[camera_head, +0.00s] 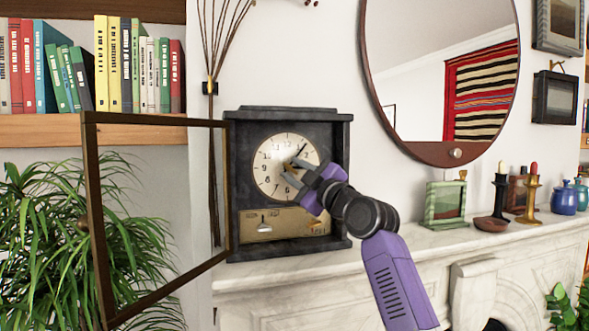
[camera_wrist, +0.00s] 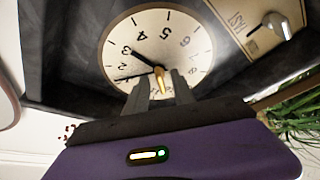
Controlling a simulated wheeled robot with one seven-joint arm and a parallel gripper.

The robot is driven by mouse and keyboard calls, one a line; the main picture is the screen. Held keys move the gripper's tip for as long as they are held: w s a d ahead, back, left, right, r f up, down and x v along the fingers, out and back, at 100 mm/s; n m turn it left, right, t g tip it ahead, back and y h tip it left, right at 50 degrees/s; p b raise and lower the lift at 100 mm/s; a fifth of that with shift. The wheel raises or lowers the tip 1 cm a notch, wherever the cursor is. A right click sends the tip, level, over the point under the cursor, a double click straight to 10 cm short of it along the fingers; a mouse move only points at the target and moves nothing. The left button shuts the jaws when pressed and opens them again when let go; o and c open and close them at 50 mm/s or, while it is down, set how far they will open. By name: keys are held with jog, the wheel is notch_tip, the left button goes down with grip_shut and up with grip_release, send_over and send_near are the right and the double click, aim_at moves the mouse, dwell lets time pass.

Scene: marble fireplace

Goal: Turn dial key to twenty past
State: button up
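A clock in a dark case (camera_head: 240,185) stands on the mantel, with its round cream dial (camera_head: 268,170) facing out. The dial also shows upside down in the wrist view (camera_wrist: 120,50). A thin brass dial key (camera_wrist: 160,82) sticks out near the dial's middle. One dark hand points near the 1 in the head view; my gripper covers part of the dial there. In the wrist view, a thick hand and a thinner hand show. My gripper (camera_head: 292,172) is at the dial, its fingers (camera_wrist: 160,85) apart on either side of the key. Contact cannot be told.
The clock's framed door (camera_head: 91,200) swings open to the left. A plant (camera_head: 40,230) stands left. A green frame (camera_head: 445,202) and candlesticks (camera_head: 530,200) stand right on the mantel (camera_head: 400,248), below a mirror (camera_head: 425,90).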

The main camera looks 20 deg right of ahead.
jog(key=shift+a, duration=0.1)
grip_shut()
